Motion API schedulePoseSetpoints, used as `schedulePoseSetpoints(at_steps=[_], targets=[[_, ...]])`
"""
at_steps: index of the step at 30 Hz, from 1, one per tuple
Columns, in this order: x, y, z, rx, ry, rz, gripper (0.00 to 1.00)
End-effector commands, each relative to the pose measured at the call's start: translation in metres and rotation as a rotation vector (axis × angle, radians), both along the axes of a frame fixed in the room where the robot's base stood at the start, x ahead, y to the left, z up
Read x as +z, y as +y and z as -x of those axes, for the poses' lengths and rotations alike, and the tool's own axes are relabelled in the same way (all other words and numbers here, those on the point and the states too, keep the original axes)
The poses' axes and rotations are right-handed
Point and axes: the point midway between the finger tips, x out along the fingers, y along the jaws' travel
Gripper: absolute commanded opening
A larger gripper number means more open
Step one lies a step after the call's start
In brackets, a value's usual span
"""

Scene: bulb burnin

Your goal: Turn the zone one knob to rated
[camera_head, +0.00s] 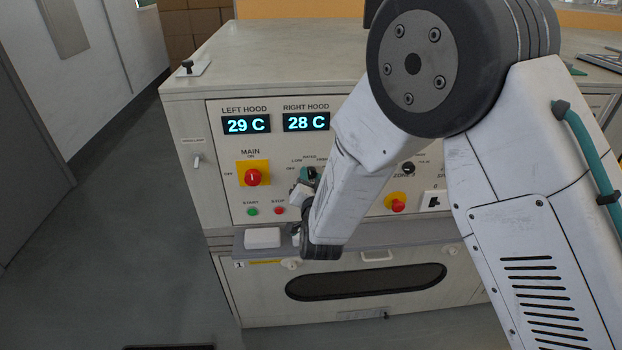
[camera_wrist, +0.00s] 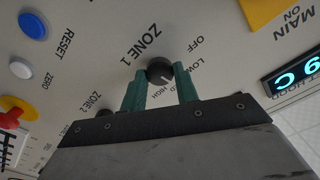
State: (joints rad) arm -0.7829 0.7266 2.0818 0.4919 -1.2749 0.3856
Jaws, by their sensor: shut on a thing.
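The zone one knob (camera_wrist: 160,71) is a round dark knob on the cream panel, beside the printed ZONE 1 in the wrist view. My gripper (camera_wrist: 161,77) has its two teal fingers closed on either side of it. A pale mark shows on the knob's lower right, but the exact setting is unclear. In the head view my gripper (camera_head: 308,174) is at the knob, which is mostly covered by the fingers.
The yellow-backed red MAIN switch (camera_head: 253,177) is left of the gripper, with green START (camera_head: 252,211) and red STOP (camera_head: 279,210) buttons below. The displays (camera_head: 276,123) read 29 C and 28 C. A shelf (camera_head: 240,246) juts out below. Another knob (camera_head: 408,168) is right of my arm.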

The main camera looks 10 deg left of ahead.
Motion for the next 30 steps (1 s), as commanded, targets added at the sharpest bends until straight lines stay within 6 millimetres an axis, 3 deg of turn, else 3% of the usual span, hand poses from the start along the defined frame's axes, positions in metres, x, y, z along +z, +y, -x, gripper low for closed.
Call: schedulePoseSetpoints(at_steps=[12, 27, 28, 30], targets=[[-0.0008, -0.0004, 0.0005, 0.0, 0.052, -0.156, 0.07], [-0.001, -0.0005, 0.0006, 0.0, 0.058, -0.172, 0.07], [-0.001, -0.0005, 0.0006, 0.0, 0.058, -0.172, 0.33], [-0.001, -0.0005, 0.0005, 0.0, 0.058, -0.173, 0.52]])
